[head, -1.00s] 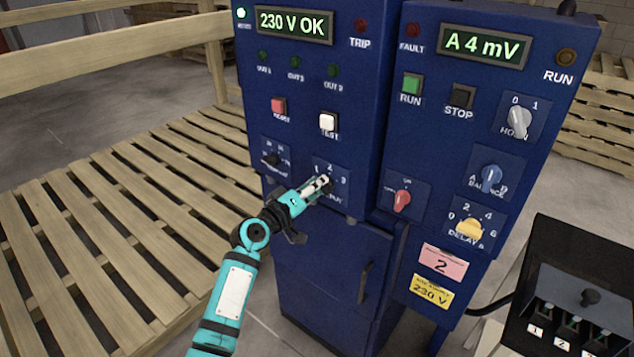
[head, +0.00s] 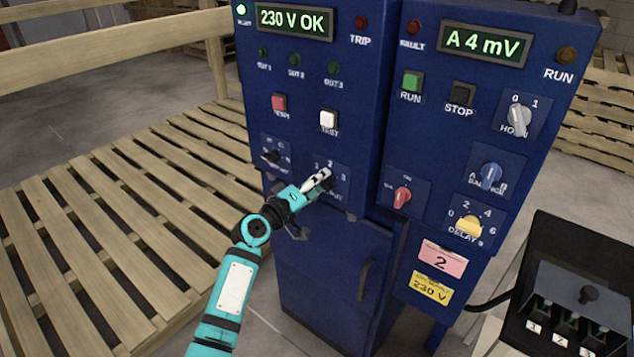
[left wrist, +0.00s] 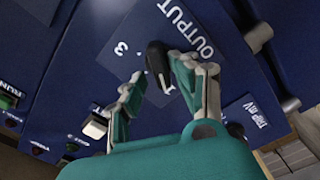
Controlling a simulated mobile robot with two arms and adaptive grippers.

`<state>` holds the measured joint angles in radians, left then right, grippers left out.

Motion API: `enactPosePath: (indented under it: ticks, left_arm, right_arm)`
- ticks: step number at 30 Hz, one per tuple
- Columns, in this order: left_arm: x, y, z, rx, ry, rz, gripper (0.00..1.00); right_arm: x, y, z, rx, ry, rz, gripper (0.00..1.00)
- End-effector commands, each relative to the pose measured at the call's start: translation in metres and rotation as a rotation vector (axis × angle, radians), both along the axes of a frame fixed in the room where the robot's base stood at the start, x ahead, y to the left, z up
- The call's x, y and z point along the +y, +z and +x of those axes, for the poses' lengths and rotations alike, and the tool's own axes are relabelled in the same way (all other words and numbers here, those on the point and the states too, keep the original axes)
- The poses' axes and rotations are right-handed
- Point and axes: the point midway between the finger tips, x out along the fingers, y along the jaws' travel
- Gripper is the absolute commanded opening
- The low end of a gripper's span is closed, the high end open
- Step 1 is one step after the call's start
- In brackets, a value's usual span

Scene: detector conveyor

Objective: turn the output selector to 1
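The output selector in the left wrist view is a black knob (left wrist: 157,64) with a pale pointer mark aimed toward the picture's bottom. My left gripper (head: 322,178) is at the knob. In the left wrist view its fingers (left wrist: 158,70) stand on either side of the knob, one close to it, the other with a small gap. My right gripper is out of view.
Above are a white TEST button (head: 328,120) and a red button (head: 279,103). Another black knob (head: 271,156) is just left of my gripper. A red selector (head: 401,197) is on the right cabinet. A wooden pallet platform (head: 110,240) lies to the left.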

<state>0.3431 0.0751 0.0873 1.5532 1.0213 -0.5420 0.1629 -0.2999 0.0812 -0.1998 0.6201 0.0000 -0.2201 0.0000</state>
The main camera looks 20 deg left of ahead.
Motion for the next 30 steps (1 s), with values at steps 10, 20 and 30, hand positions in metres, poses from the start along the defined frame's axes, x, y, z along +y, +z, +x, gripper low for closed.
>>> enactPosePath:
  ticks: [10, 20, 30]
  left_arm:
    - [0.001, -0.003, 0.0, 0.004, 0.001, 0.004, 0.38]
    - [0.015, -0.005, -0.039, 0.005, 0.001, 0.007, 0.38]
    - [0.036, -0.003, -0.099, 0.004, 0.001, 0.005, 0.38]
  right_arm:
    - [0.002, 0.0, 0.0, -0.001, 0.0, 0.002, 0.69]
    - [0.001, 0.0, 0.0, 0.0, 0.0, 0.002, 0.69]
    - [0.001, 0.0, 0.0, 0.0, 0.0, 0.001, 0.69]
